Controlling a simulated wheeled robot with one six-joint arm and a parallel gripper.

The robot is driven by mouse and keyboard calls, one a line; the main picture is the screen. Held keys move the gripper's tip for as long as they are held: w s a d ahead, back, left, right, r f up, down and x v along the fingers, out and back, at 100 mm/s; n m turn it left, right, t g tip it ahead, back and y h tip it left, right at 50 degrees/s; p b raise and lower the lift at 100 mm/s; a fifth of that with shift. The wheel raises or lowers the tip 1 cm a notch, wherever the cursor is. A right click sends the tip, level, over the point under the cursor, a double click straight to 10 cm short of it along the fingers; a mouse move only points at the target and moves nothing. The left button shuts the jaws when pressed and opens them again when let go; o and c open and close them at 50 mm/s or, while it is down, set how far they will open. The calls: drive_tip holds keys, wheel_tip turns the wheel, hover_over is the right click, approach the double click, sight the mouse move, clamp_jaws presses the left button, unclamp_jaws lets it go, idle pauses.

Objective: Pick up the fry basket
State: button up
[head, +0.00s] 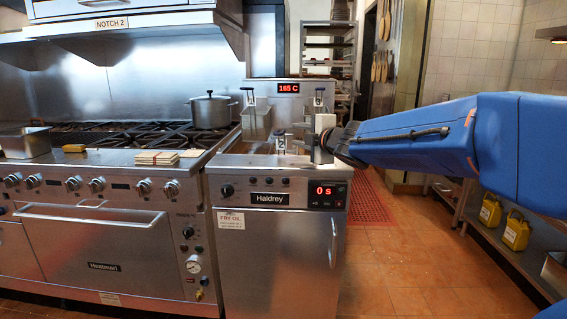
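The fryer (275,172) stands at centre, with a red 165 C display at its back and a 0 s display on its front. A metal fry basket (257,122) hangs at the fryer's back left, its dark-tipped handle upright. A second upright basket handle (318,100) shows at the back right; its basket is largely hidden behind my gripper. My gripper (319,148) is over the fryer's right front, at the end of my blue arm coming from the right. It overlaps the right basket in the picture; I cannot tell whether they touch. Its finger opening is too small to tell.
A range (100,180) with black grates stands left of the fryer, with a steel pot (210,110) on it. Bread-like slices (157,157) lie on its front ledge. A shelf with yellow jugs (515,232) is at the right.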

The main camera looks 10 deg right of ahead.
drive_tip(key=shift+d+f+x, duration=0.1)
drive_tip(key=shift+d+x, duration=0.05)
drive_tip(key=shift+x, duration=3.6)
drive_tip(key=shift+d+f+x, duration=0.1)
drive_tip(key=shift+x, duration=3.65)
drive_tip(key=shift+c, duration=0.6)
clamp_jaws()
